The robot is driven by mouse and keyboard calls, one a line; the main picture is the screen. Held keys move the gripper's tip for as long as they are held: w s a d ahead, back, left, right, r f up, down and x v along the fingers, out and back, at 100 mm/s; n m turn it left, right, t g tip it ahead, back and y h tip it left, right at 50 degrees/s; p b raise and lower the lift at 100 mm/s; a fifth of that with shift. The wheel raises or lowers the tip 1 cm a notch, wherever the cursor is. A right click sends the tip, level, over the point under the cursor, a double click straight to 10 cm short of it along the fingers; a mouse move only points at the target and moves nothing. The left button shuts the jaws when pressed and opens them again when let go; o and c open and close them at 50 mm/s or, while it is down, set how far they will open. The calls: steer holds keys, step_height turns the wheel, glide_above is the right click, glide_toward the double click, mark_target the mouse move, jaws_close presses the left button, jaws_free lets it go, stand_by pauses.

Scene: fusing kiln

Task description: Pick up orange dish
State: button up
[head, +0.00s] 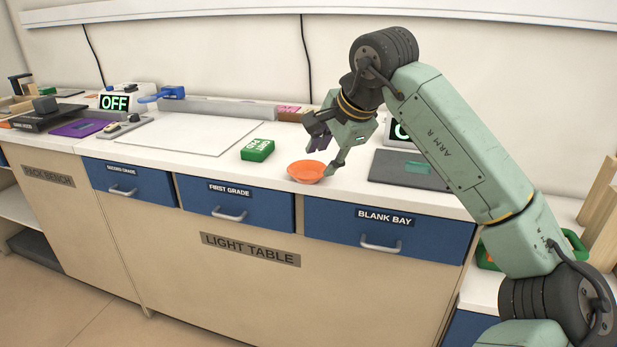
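The orange dish (306,172) is a small shallow round dish. It sits on the white worktop near its front edge, above the gap between the FIRST GRADE and BLANK BAY drawers. My gripper (330,158) is just above and behind the dish, pointing down. Its two fingers are spread apart, one to the left and one at the dish's right side. Nothing shows between the fingers. I cannot tell whether the right finger touches the dish rim.
A green box (257,150) lies left of the dish. A dark grey mat (385,170) with a teal piece (417,167) lies to the right. A white panel (190,133) covers the worktop further left. A pink box (288,112) stands at the back. Blue drawers (238,210) line the front.

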mark_target(316, 177)
steer(key=p+x, duration=0.1)
steer(key=x, duration=0.6)
steer(key=shift+w+f, duration=0.2)
steer(key=shift+c, duration=0.3)
jaws_close()
